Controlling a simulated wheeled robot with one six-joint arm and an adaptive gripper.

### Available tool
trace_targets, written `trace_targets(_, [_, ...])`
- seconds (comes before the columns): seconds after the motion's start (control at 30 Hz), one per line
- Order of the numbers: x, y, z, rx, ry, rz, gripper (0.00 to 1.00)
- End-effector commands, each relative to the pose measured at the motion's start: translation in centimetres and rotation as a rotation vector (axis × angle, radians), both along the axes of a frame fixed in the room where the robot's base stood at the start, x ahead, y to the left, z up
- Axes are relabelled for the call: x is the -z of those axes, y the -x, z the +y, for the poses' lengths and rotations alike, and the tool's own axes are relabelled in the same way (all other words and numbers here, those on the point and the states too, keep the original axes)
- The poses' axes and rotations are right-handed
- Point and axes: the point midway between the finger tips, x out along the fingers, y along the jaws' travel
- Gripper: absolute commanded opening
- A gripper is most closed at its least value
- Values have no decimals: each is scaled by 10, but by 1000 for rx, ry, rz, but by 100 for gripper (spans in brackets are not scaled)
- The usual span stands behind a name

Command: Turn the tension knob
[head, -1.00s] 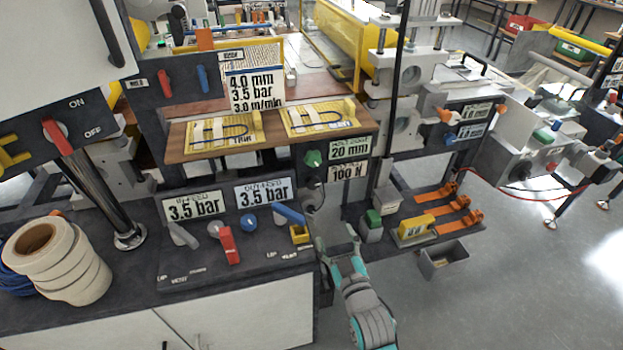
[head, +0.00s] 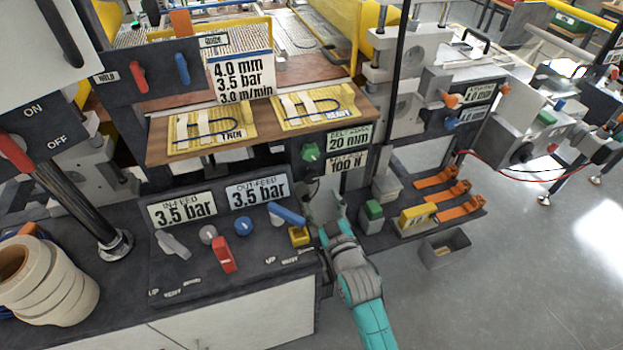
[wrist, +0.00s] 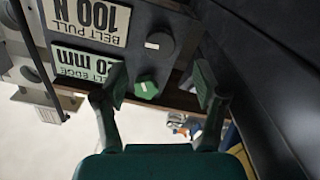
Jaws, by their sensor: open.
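A dark round knob (wrist: 158,43) sits beside the "BELT PULL 100 N" label (wrist: 92,17) in the wrist view. It carries a small pale mark. A green faceted knob (wrist: 146,87) sits beside the "BELT EDGE 20 mm" label (wrist: 85,63). The green knob (head: 310,151) also shows in the head view, above my gripper (head: 325,198). The dark knob is hard to make out there, close to my fingers. In the wrist view my gripper (wrist: 160,82) is open and empty. The green knob shows between its fingers, nearer the left one; no contact is visible.
A wooden shelf (head: 160,146) with two yellow sample boards juts out above the knobs. A dark control panel (head: 180,270) with levers and knobs lies left of my gripper. A thin black post (head: 392,90) rises at right. Orange clamps (head: 441,196) lie lower right.

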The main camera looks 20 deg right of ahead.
Motion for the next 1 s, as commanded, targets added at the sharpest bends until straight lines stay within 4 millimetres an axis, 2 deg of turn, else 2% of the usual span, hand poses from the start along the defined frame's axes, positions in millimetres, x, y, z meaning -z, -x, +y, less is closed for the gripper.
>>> trace_targets(0.3, [-1, -54, 0, 0, 0, -1, 71])
trace_targets(0.5, [0, -76, 0, 0, 0, -1, 71])
trace_targets(0.7, [-1, -85, 0, 0, 0, -1, 71])
trace_targets(0.93, [0, -85, 0, 0, 0, 0, 71])
trace_targets(0.97, [0, -85, 0, 0, 0, 0, 68])
trace_targets(1.0, [0, -85, 0, 0, 0, 0, 58])
